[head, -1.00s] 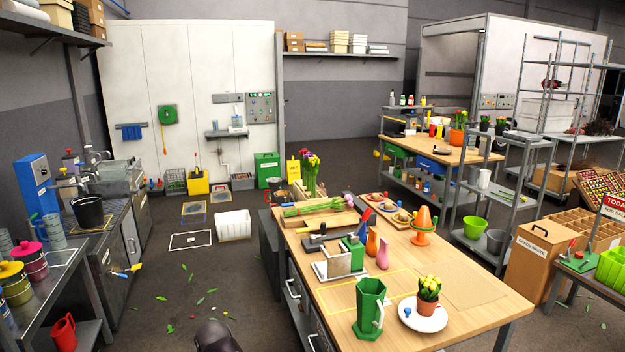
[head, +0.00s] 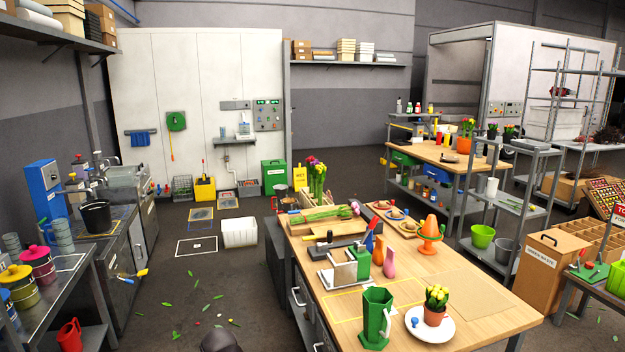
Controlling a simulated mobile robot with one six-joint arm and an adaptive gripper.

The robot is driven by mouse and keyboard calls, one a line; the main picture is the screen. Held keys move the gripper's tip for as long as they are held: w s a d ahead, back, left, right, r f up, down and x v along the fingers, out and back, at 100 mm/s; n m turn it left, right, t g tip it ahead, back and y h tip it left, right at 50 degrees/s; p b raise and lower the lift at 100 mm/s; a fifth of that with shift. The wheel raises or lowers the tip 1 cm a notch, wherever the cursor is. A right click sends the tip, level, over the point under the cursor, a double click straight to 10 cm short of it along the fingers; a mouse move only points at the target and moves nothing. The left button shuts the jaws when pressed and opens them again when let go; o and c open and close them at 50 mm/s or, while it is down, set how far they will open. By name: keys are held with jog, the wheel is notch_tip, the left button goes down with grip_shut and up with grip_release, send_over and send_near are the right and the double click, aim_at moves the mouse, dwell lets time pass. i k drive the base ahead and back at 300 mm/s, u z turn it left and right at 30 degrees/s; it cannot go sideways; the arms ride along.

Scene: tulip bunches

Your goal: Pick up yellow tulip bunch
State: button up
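Yellow tulips with green leaves (head: 437,296) stand in a small terracotta pot on a white saucer at the front right of the wooden table. Upright tulips (head: 317,178) in mixed colours, pink and yellowish, stand at the table's far left end. A bunch with green stems (head: 325,213) lies flat just in front of them, its head pinkish. Which flowers are the yellow tulip bunch I cannot tell for sure. My gripper is not in view; only a dark rounded part shows at the bottom edge.
Leaves litter the floor. The floor between left bench and table is mostly open.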

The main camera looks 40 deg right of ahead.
aim_at(320, 169)
jog(key=u, duration=0.05)
jog(key=i, duration=3.3)
jog(key=z, duration=0.55)
jog(key=i, duration=0.75)
jog(key=z, duration=0.65)
jog(key=i, duration=0.8)
jog(key=z, duration=0.25)
